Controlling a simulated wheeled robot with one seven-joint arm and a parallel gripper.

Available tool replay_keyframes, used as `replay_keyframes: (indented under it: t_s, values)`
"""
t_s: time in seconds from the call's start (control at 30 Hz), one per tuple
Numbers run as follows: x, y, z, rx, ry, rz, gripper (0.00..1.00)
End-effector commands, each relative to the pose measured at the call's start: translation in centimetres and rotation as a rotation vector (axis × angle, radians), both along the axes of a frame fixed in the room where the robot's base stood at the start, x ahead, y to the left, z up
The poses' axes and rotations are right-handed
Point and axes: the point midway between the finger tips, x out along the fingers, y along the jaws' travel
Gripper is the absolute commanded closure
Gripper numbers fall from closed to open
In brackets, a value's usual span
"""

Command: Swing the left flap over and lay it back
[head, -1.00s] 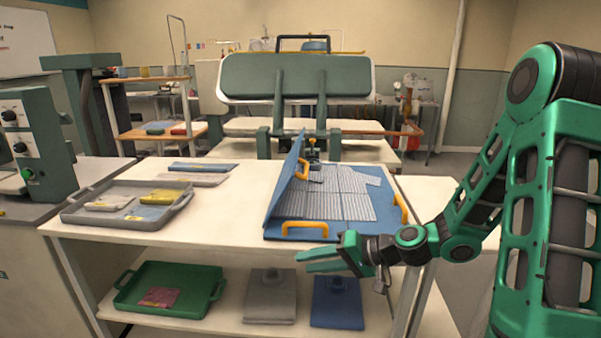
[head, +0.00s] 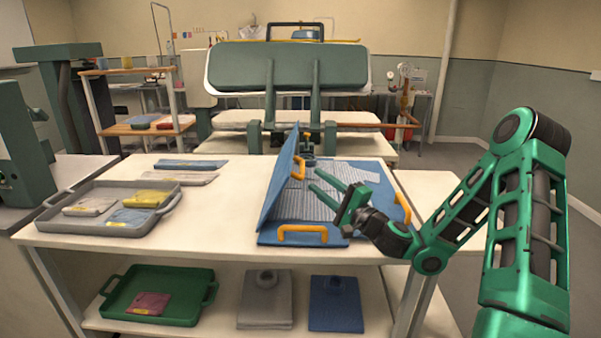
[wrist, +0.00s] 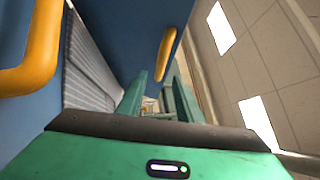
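The blue folding board (head: 347,232) lies on the table with a grey striped shirt (head: 320,201) on it; the shirt also shows in the wrist view (wrist: 85,72). Its left flap (head: 278,185) stands up steeply, with an orange handle (head: 299,168) near its upper edge. In the wrist view the flap's handle (wrist: 167,53) is ahead, slightly right of the fingers. My gripper (head: 316,184) is over the shirt, right of the flap, its fingers apart and empty, pointing left. It appears not to touch the handle.
Orange handles also sit on the board's front (head: 302,235) and right (head: 402,207) edges. A grey tray (head: 75,224) with folded cloths stands at the left. The tabletop between tray and board is clear. A large press (head: 290,66) stands behind.

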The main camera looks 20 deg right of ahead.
Motion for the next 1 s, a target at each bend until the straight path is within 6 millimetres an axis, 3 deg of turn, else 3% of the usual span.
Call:
replay_keyframes:
  t_s: [0.5,0.93,1.0]
  values:
    - [6.1,3.3,1.5,-0.005,-0.002,0.005,0.68]
    - [6.9,3.7,1.6,-0.001,0.0,0.005,0.68]
    - [6.9,3.7,1.6,-0.001,0.0,0.005,0.82]
